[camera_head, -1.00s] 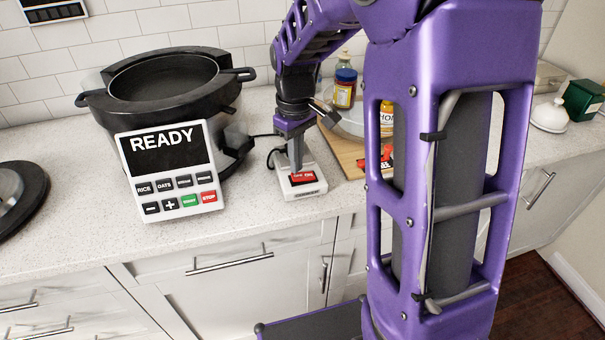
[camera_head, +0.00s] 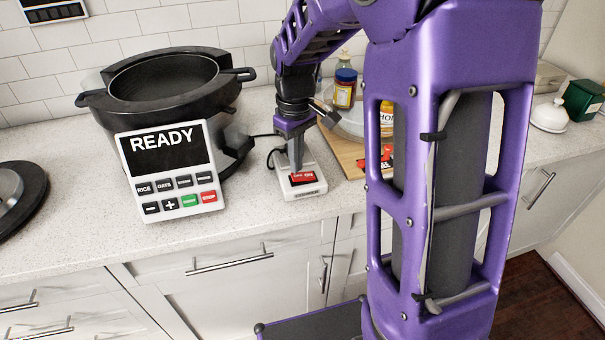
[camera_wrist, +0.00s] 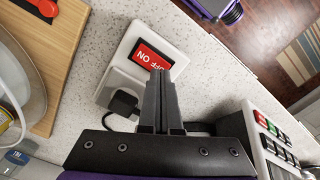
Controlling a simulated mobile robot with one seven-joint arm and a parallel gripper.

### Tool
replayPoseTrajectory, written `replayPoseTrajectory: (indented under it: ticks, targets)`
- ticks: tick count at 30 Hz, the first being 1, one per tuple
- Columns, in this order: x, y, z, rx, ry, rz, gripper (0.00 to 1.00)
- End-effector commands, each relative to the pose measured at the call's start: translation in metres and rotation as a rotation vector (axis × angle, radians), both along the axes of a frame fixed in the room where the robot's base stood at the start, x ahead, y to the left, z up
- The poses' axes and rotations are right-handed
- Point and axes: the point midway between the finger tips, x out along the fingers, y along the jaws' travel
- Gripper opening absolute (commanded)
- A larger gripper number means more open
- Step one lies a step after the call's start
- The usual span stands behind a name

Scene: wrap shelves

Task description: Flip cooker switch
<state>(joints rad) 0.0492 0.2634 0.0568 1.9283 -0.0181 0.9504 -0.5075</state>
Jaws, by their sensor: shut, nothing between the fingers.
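The cooker switch (camera_head: 304,178) is a red rocker set in a white block on the counter, and it also shows in the wrist view (camera_wrist: 153,58), marked ON and OFF. My gripper (camera_head: 296,168) points down at the switch with its fingers shut and empty. In the wrist view the fingertips (camera_wrist: 160,76) lie at the edge of the red rocker. I cannot tell whether they touch it. The black cooker (camera_head: 170,85) stands open to the left, and its panel (camera_head: 168,170) reads READY. A black plug (camera_wrist: 123,104) sits in the white block.
A wooden board (camera_head: 350,152) with a bowl and jars lies right of the switch. A black round lid (camera_head: 20,195) lies at the far left. A green box (camera_head: 583,100) and a white dish (camera_head: 550,116) stand at the far right. Counter front is clear.

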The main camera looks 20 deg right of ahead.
Motion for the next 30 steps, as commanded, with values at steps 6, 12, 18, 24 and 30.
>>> replayPoseTrajectory:
  ticks: [6, 12, 18, 24, 30]
  targets:
    - [0.000, 0.000, -0.001, 0.000, 0.000, 0.000, 0.00]
    - [0.000, 0.000, -0.004, 0.000, 0.000, 0.000, 0.00]
    - [0.000, 0.000, -0.007, 0.000, 0.000, 0.000, 0.00]
    - [0.000, 0.000, -0.010, 0.000, 0.000, 0.000, 0.00]
    - [0.000, 0.000, -0.013, 0.000, 0.000, 0.000, 0.00]
